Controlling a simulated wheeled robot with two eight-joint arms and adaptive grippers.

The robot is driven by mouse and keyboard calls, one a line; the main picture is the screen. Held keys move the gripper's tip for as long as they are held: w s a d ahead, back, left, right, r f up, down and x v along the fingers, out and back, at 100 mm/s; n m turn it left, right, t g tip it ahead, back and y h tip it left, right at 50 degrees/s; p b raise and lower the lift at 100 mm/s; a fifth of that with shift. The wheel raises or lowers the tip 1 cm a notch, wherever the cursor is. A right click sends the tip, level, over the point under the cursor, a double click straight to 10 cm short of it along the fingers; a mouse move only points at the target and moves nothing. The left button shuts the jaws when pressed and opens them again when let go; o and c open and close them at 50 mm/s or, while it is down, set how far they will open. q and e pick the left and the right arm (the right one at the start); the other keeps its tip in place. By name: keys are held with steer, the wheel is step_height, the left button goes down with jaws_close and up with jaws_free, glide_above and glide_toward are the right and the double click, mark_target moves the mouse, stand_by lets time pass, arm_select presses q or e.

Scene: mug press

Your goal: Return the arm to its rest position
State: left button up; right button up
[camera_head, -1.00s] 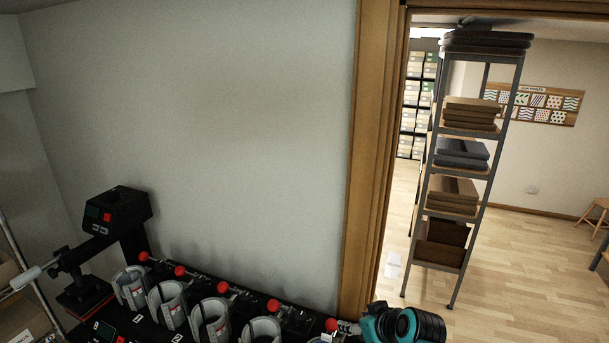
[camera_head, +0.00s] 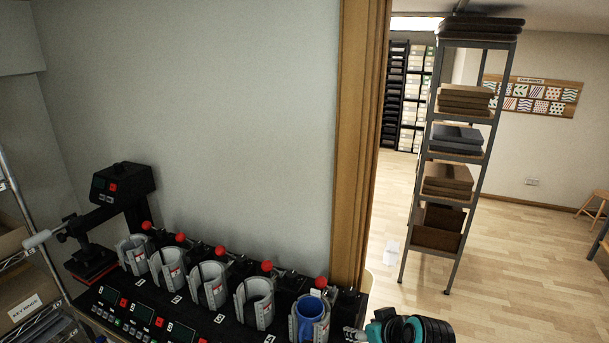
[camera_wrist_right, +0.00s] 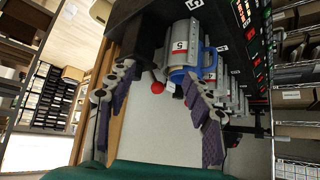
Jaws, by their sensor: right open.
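My right gripper (camera_head: 354,334) is at the bottom edge of the head view, to the right of the row of mug presses, with part of it cut off. In the right wrist view its two fingers (camera_wrist_right: 160,74) are spread apart with nothing between their pads. A blue mug (camera_head: 311,308) sits in the rightmost press clamp (camera_head: 296,322). In the wrist view the mug (camera_wrist_right: 177,76) shows its open end and handle inside the grey clamp marked 5 (camera_wrist_right: 180,44), beyond the fingertips. My left gripper does not show.
Several grey clamps with red-knobbed levers line the black press bench (camera_head: 205,318). A taller press (camera_head: 120,190) stands at the left beside a wire rack (camera_head: 28,270). A wooden door post (camera_head: 358,150) rises behind the right end. Open floor and a shelf unit (camera_head: 455,170) lie beyond.

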steer(key=s+d+f+m+h+b, duration=0.1)
steer(key=s+f+b, duration=0.4)
steer(key=f+b, duration=0.4)
steer(key=s+d+f+m+h+b, duration=0.1)
steer(key=s+f+b, duration=0.4)
steer(key=f+b, duration=0.5)
steer(key=s+d+f+m+g+b, duration=0.1)
steer(key=s+f+b, duration=0.4)
steer(key=f+b, duration=0.5)
step_height(320, 180, down, 4)
steer(key=shift+d+f+m+h, duration=0.15)
steer(key=shift+d+m+h, duration=0.15)
steer(key=shift+d+h, duration=0.15)
stand_by(0.4)
